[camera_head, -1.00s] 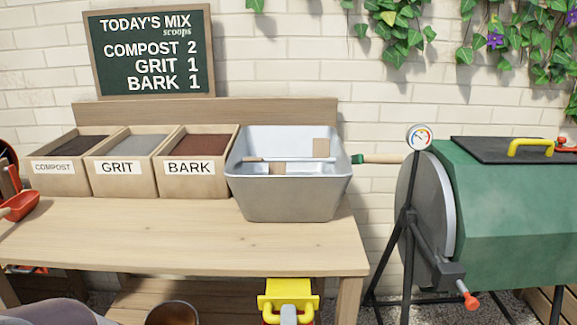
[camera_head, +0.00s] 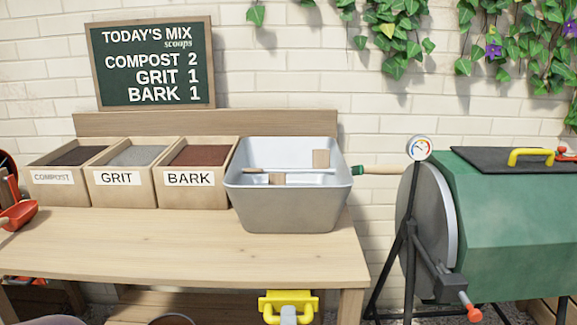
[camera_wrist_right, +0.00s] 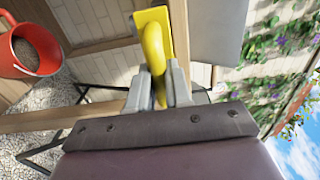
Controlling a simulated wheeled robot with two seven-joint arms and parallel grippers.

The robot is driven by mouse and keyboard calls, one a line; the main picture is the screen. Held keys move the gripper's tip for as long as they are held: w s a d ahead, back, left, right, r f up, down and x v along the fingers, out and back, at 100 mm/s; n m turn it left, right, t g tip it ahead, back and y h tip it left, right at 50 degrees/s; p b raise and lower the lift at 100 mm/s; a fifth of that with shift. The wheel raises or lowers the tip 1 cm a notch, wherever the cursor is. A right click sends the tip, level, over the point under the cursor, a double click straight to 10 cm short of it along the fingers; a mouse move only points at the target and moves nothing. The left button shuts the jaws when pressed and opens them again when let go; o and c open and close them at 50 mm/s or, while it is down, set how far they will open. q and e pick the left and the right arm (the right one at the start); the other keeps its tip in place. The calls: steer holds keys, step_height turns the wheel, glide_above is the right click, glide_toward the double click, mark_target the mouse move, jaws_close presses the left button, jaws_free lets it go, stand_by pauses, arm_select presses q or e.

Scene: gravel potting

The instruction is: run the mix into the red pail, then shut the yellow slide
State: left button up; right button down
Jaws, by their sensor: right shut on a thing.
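The yellow slide (camera_head: 288,300) is at the bench's front edge, below the grey metal trough (camera_head: 288,212). My right gripper (camera_head: 289,313) is shut on its yellow handle, cut off by the bottom edge. The right wrist view shows the two grey fingers (camera_wrist_right: 158,88) on either side of the curved yellow handle (camera_wrist_right: 152,48). The red pail (camera_wrist_right: 14,64) is at the upper left of that view, with greyish brown material inside. I cannot tell how far the slide is open. The trough's visible inside looks mostly bare. My left gripper is out of view.
Bins of compost (camera_head: 52,178), grit (camera_head: 117,179) and bark (camera_head: 188,179) stand left of the trough. A green drum (camera_head: 505,220) on a black stand is at the right. The bench top (camera_head: 170,240) is clear in front of the bins.

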steer(key=shift+w, duration=0.65)
steer(key=shift+f, duration=0.1)
steer(key=c, duration=0.7)
jaws_free()
steer(key=shift+w, duration=0.1)
steer(key=s, duration=0.9)
